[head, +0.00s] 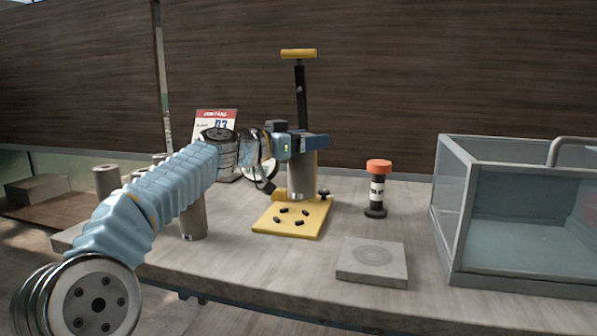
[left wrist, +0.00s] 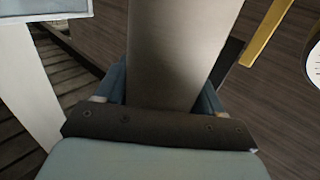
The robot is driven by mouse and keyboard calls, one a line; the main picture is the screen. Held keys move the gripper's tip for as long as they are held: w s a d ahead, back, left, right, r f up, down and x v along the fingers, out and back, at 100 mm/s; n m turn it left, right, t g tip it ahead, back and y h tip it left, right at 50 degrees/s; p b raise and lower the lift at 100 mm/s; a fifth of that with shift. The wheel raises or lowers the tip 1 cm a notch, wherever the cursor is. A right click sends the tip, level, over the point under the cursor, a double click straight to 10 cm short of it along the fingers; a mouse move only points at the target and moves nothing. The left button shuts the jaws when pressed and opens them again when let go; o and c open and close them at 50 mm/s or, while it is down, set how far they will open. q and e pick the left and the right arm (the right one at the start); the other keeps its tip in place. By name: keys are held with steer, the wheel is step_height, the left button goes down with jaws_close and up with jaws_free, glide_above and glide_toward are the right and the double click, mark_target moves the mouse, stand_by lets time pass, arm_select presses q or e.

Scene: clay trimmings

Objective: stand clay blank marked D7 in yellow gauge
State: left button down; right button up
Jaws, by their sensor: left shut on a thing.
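The yellow gauge (head: 262,217) stands mid-table, with a flat base bearing several small black pegs, a dark post and a yellow top bar. My left gripper (head: 308,145) is shut on a grey clay blank (head: 302,181), held upright over the rear of the gauge base. Its small label is too small to read, and I cannot tell whether its foot touches the base. In the left wrist view the blank (left wrist: 180,50) sits between the blue jaws, with a yellow bar of the gauge (left wrist: 266,33) to the right. My right gripper is not in view.
Other grey cylinders stand at left, one behind my arm (head: 193,219) and one farther back (head: 107,180). An orange-topped black cylinder (head: 377,190), a square grey slab (head: 372,263) and a clear-walled tank (head: 445,225) are at right. A printed card (head: 216,119) stands behind my arm.

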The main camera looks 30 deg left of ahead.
mark_target(297, 165)
arm_select(q)
steer(key=shift+w+a+f, duration=0.1)
steer(key=shift+a+f, duration=0.35)
steer(key=shift+f, duration=0.6)
steer(key=shift+w+a+f, duration=0.1)
steer(key=shift+a+f, duration=0.35)
steer(key=shift+f, duration=0.55)
steer(key=shift+a+f, duration=0.45)
steer(key=shift+f, duration=0.6)
steer(key=shift+b, duration=0.3)
steer(key=shift+f, duration=0.1)
steer(key=shift+c, duration=0.7)
jaws_free()
